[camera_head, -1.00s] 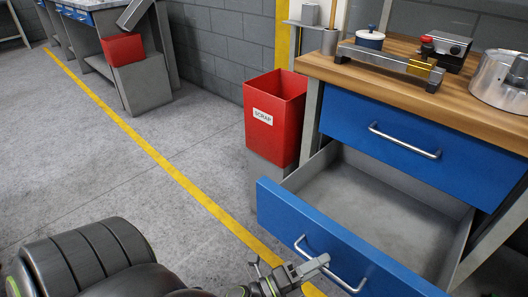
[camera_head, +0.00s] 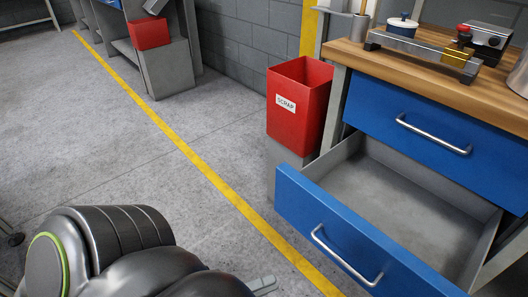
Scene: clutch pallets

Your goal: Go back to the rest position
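My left arm fills the lower left of the head view. Of my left gripper (camera_head: 264,285), only a grey finger tip shows at the bottom edge, past the dark arm link; the rest is hidden. It is apart from the handle (camera_head: 345,258) of the open lower drawer (camera_head: 365,235). Whether the gripper is open or shut does not show. My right gripper is out of view.
The open, empty drawer juts out under the wooden workbench (camera_head: 430,65), whose upper blue drawer (camera_head: 425,130) is closed. A red scrap bin (camera_head: 298,110) stands beside it.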

